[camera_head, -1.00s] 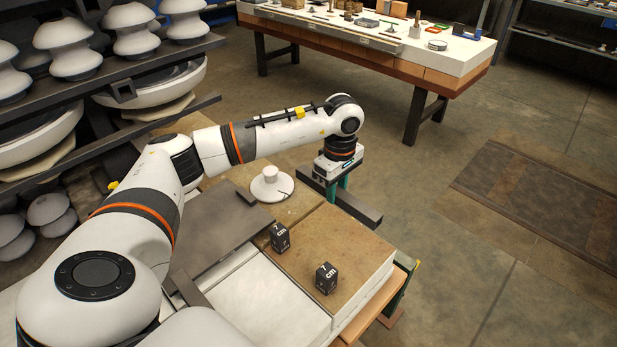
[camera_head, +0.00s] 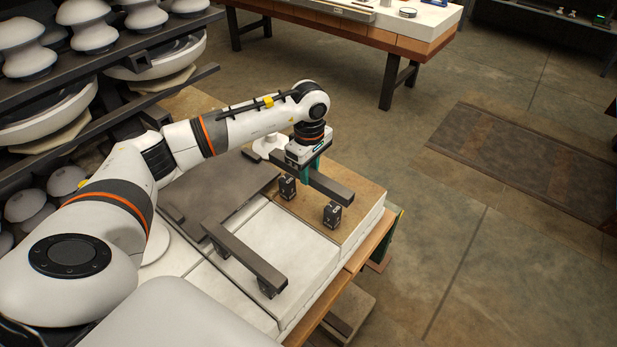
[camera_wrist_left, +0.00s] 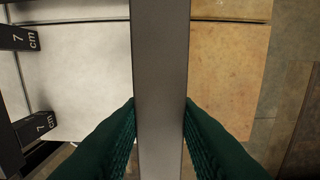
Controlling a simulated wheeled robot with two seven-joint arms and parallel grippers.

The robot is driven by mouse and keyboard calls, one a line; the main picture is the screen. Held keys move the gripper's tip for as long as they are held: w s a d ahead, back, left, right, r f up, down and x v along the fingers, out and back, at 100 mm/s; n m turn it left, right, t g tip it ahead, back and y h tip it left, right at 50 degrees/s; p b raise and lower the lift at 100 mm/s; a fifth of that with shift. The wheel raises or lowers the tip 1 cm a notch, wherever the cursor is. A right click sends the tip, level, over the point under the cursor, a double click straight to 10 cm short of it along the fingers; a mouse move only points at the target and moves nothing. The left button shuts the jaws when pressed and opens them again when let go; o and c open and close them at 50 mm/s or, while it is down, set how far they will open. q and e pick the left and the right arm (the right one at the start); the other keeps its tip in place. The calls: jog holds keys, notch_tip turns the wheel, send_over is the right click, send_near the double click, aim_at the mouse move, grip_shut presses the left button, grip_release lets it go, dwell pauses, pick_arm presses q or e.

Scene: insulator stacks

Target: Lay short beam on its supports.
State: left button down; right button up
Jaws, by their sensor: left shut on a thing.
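My left gripper (camera_head: 311,168) is shut on a dark grey beam (camera_head: 336,188), with its green fingers on either side. In the left wrist view the held beam (camera_wrist_left: 160,80) runs straight between the fingers. Two black blocks marked 7 cm, one nearer the left (camera_head: 288,187) and one nearer the right (camera_head: 332,214), stand upright on the brown board (camera_head: 362,215). The beam is level, over or just beyond their tops in the head view; I cannot tell whether it touches them. In the wrist view the beam hides them. My right gripper is not in view.
Another dark beam (camera_head: 245,257) lies across two blocks on the white slabs (camera_head: 306,262). Its 7 cm blocks (camera_wrist_left: 22,38) show at the wrist view's left. A white insulator (camera_head: 268,145) stands behind my gripper. Shelves (camera_head: 100,140) are at left; open floor lies right.

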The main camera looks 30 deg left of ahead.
pick_arm(q)
notch_tip(320, 180, down, 2)
jog(key=shift+s+f, duration=0.1)
jog(key=shift+f, duration=0.65)
jog(key=shift+f+b, duration=0.4)
jog(key=shift+b, duration=0.1)
jog(key=c, duration=1.1)
grip_release()
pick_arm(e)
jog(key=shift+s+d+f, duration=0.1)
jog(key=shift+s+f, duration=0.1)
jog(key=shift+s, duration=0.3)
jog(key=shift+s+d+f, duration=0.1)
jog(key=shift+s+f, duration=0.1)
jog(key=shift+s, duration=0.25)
